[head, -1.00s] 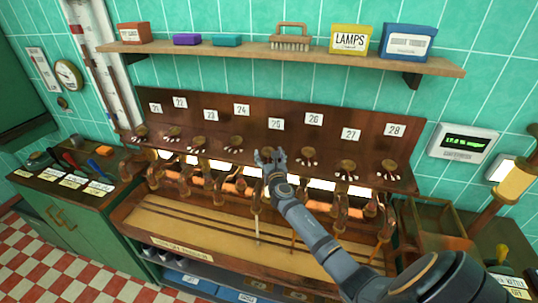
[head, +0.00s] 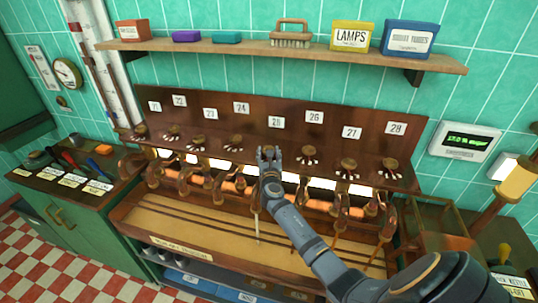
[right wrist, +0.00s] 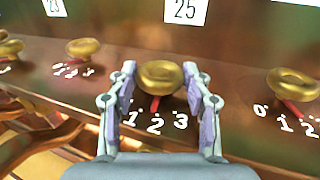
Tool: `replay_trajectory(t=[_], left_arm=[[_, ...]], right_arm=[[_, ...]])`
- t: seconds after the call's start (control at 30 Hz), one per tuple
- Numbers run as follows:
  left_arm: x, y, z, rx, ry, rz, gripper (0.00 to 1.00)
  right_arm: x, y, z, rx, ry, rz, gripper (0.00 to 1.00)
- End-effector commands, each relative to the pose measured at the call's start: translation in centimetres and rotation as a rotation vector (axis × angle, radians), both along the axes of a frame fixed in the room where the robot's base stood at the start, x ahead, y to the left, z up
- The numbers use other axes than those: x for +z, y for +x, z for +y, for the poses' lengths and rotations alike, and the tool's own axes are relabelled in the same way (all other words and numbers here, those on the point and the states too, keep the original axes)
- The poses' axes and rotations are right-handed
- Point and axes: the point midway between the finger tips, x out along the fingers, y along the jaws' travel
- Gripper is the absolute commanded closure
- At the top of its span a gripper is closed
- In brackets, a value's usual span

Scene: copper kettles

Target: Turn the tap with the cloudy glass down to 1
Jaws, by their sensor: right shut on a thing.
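My right gripper (head: 268,155) is at the brass tap below the number 25 plate (head: 276,122). In the right wrist view my right gripper (right wrist: 160,82) has one finger on each side of this tap (right wrist: 160,78) and is shut on it. The tap's red pointer (right wrist: 154,103) points down at about the 2 on its painted scale. In the head view my gripper hides this tap. Glowing glass tubes (head: 320,183) show below the panel; which glass is cloudy I cannot tell. My left gripper is not in view.
Neighbouring taps sit close on both sides, the 24 tap (head: 234,143) and the 26 tap (head: 307,153). A wooden shelf (head: 250,54) with boxes and a brush (head: 291,34) hangs above. A wooden bench top (head: 190,228) lies below.

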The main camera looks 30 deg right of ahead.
Motion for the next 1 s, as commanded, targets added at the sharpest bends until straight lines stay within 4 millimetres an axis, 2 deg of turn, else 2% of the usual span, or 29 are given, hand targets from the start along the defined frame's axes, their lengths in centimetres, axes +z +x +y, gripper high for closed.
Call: replay_trajectory(t=[0.5,1.0], left_arm=[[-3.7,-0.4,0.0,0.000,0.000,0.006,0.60],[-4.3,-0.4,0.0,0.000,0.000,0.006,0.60]], right_arm=[[-0.3,0.4,0.5,-0.317,0.001,-0.002,0.82],[0.0,0.5,0.5,-0.388,0.000,0.000,0.82]])
